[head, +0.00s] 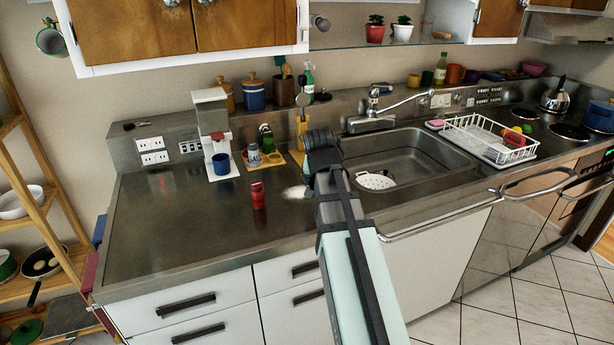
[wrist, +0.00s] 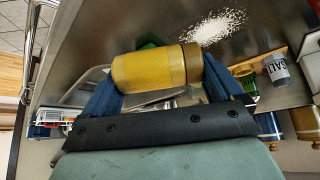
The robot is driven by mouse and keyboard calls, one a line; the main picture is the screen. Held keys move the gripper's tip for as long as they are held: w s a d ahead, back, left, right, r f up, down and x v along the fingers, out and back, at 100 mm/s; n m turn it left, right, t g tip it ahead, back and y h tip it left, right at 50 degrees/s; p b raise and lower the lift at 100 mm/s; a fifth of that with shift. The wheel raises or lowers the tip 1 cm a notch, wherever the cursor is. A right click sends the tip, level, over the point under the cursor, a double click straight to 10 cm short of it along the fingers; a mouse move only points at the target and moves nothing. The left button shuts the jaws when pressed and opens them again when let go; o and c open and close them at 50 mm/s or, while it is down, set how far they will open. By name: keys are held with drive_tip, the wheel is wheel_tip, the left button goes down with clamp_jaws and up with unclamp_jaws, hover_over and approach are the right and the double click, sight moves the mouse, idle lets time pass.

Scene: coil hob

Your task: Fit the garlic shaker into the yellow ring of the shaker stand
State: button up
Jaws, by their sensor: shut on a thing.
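My gripper (head: 320,142) is raised over the counter at the left edge of the sink. In the wrist view my gripper (wrist: 158,78) is shut on a yellow cylindrical shaker (wrist: 150,70) with a duller cap at its right end; I take it for the garlic shaker, though no label shows. It lies sideways across the picture between the blue fingers. The head view hides it behind the gripper. The shaker stand (head: 257,167) is on the counter left of my gripper, with the grey salt shaker (head: 254,157) in it. The yellow ring (head: 275,158) appears at its right.
A red shaker (head: 258,196) stands on the counter in front of the stand. White grains (head: 295,192) are spilled nearby. A coffee machine (head: 213,135) with a blue mug (head: 221,164) is left of the stand; the sink (head: 410,165) is right. The left counter is clear.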

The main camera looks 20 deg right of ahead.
drive_tip(key=w+d, duration=0.2)
drive_tip(key=d, duration=0.4)
drive_tip(key=w+a+f+n+y, duration=0.1)
drive_tip(key=w+n, duration=0.1)
drive_tip(key=w, duration=0.2)
drive_tip(key=w+f+n+y, duration=0.1)
drive_tip(key=w+n, duration=0.1)
drive_tip(key=w, duration=0.3)
drive_tip(key=w+a+f+n+t+y, duration=0.1)
drive_tip(key=w+n, duration=0.1)
drive_tip(key=w, duration=0.3)
drive_tip(key=shift+a+f+n+y, duration=0.25)
drive_tip(key=shift+a+n+y, duration=0.05)
drive_tip(key=shift+w+f, duration=0.55)
drive_tip(key=shift+w, duration=0.25)
drive_tip(key=shift+w+f, duration=0.55)
drive_tip(key=shift+w, duration=0.3)
drive_tip(key=shift+w+f, duration=0.55)
drive_tip(key=shift+w, duration=0.25)
drive_tip(key=shift+f, duration=0.3)
drive_tip(key=o, duration=0.8)
drive_tip(key=shift+o, duration=0.2)
drive_tip(key=shift+r, duration=0.1)
